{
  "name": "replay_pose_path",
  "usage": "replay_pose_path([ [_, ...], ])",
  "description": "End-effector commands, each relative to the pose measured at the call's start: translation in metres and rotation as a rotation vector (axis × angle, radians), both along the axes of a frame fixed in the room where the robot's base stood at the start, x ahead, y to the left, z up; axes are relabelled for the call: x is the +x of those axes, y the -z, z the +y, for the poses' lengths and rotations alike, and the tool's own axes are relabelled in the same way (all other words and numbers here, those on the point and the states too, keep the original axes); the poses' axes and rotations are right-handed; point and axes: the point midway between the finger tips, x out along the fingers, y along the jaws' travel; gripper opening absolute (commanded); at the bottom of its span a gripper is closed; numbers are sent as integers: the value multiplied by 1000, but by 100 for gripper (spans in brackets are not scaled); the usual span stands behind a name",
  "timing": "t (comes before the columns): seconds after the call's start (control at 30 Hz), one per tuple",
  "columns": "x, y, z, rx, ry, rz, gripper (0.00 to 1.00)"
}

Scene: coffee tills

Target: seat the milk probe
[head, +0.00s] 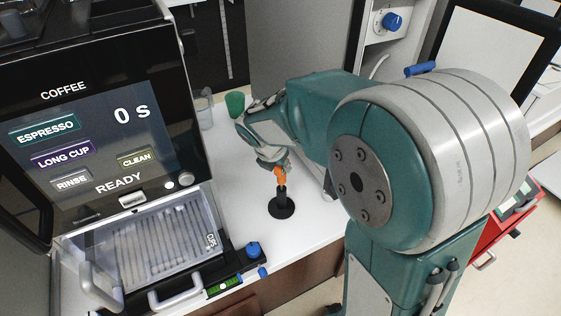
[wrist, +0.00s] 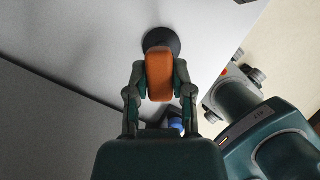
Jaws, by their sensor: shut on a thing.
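The milk probe (head: 279,174) shows as an orange handle, and it is also in the wrist view (wrist: 160,75). My gripper (head: 273,164) is shut on it, with one finger on each side of the handle in the wrist view (wrist: 160,84). A black holder (head: 282,208) with a round base and an upright post stands on the white counter. Its dark base also shows past the far end of the handle in the wrist view (wrist: 161,38). The handle is in line above the post in the head view. I cannot tell how deep the probe sits in the holder.
The coffee machine (head: 100,130) stands to the left, with a drip tray (head: 160,250) and blue knobs at its front. A green cup (head: 235,104) and a clear vessel (head: 205,106) stand behind. The counter (head: 245,215) around the holder is clear.

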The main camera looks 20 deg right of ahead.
Motion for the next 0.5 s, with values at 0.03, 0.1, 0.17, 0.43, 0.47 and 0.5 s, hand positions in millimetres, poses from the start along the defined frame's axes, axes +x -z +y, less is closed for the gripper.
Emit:
replay_pose_path([
  [0.03,0,2,0,-1,-1,1,0],
  [0.1,0,3,0,0,-1,0,0],
  [0.17,0,5,0,-1,-2,1,0],
  [0.43,0,11,0,0,-1,2,0],
  [0.47,0,12,0,0,-1,2,0],
  [0.5,0,12,0,0,-1,1,0],
])
